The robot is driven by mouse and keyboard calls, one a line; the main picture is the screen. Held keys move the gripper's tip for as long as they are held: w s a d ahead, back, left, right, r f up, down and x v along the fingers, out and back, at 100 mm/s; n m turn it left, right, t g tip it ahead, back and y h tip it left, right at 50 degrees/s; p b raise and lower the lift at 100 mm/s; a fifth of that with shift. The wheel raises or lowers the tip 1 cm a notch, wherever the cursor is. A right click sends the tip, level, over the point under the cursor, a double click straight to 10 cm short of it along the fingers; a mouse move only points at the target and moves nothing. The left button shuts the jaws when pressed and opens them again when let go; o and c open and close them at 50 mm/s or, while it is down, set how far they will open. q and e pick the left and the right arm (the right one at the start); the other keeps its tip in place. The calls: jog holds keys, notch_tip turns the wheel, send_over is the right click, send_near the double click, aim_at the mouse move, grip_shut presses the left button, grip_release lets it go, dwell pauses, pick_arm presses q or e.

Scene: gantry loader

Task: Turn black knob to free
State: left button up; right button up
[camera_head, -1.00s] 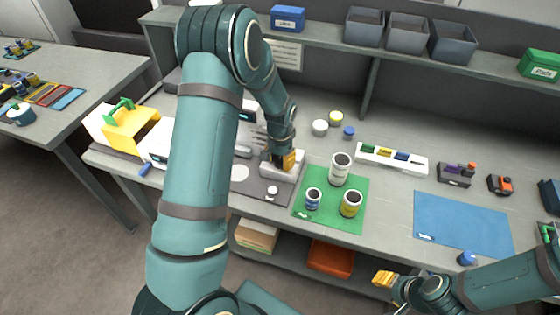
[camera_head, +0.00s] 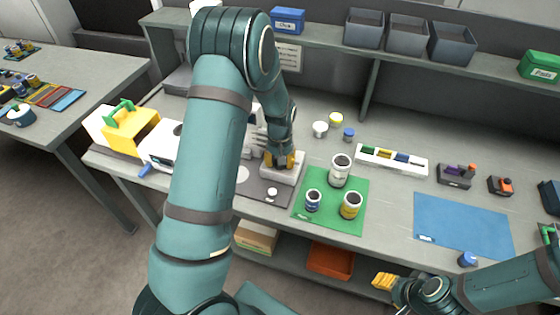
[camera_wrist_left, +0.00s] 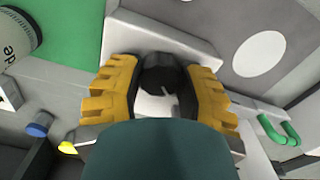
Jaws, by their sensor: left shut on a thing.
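The black knob (camera_wrist_left: 158,80) sits on a pale grey block of the device, between the yellow fingers of my left gripper (camera_wrist_left: 162,95) in the left wrist view. The fingers are shut on it from both sides. In the head view my left gripper (camera_head: 284,160) points down onto the white-grey block (camera_head: 283,174) and hides the knob. A pale pointer mark shows near the knob in the wrist view; its exact setting I cannot tell. My right gripper (camera_head: 388,284) is at the lower right, away from the bench top; its finger opening is unclear.
A green mat (camera_head: 350,219) with several cans lies right of the device. A blue mat (camera_head: 462,225) lies further right. A yellow machine with a green handle (camera_head: 121,110) stands at the left. A shelf with grey bins (camera_head: 407,33) runs along the back.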

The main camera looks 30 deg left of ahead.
dwell(0.3)
pick_arm(q)
jog(key=o, duration=1.2)
notch_tip(320, 180, up, 12)
